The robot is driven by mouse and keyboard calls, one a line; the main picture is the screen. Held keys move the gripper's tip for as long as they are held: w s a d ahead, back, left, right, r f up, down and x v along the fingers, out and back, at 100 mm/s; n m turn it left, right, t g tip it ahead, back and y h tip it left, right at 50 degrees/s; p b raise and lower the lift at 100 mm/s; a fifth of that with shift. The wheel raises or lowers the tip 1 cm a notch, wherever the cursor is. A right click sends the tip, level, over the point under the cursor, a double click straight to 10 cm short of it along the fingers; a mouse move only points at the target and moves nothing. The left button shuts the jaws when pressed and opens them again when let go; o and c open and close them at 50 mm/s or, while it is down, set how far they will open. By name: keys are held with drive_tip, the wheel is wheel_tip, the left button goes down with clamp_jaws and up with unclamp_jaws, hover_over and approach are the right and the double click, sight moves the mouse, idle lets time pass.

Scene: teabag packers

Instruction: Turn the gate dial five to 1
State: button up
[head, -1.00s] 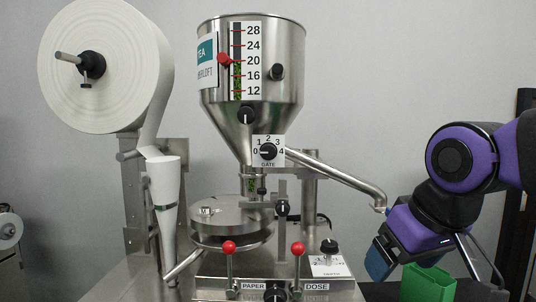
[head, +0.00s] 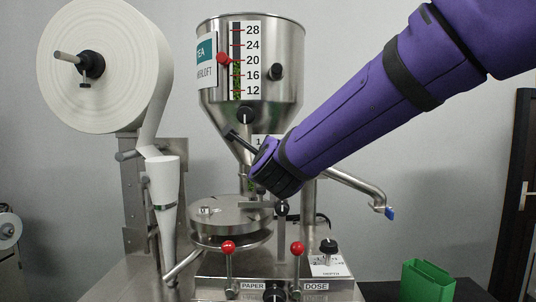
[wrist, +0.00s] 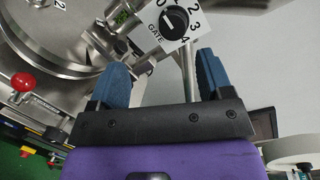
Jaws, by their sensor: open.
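The gate dial (wrist: 174,21) is a black knob on a white plate marked 0 to 4 with the word GATE. In the wrist view its white pointer mark appears turned toward 0. In the head view my arm hides the knob, and only a corner of its plate (head: 258,141) with the 1 shows. My gripper (wrist: 163,66) is open and empty, its two blue fingers apart. The dial lies beyond the fingertips, roughly between their lines, with a visible gap in the wrist view.
The steel hopper (head: 250,60) with a level scale rises above the dial. A steel spout tube (head: 355,188) runs to the right. Red-knobbed levers (head: 228,247) and a round steel plate (head: 225,215) are below. A green bin (head: 427,281) stands at the lower right.

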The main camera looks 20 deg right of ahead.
drive_tip(key=w+d+m+h, duration=0.1)
drive_tip(key=w+m, duration=0.1)
drive_tip(key=w, duration=0.2)
drive_tip(key=w+d+m+h, duration=0.1)
drive_tip(key=w+d+m, duration=0.1)
drive_tip(key=w, duration=0.2)
drive_tip(key=w+d+m+h, duration=0.1)
drive_tip(key=w, duration=0.3)
drive_tip(key=shift+d+f+m, duration=0.15)
drive_tip(key=shift+d+m, duration=0.1)
drive_tip(key=shift+m, duration=0.15)
drive_tip(key=c, duration=0.9)
drive_tip(key=shift+s+n, duration=0.1)
drive_tip(key=shift+n, duration=0.3)
drive_tip(key=n, duration=0.3)
drive_tip(key=shift+n, duration=2.5)
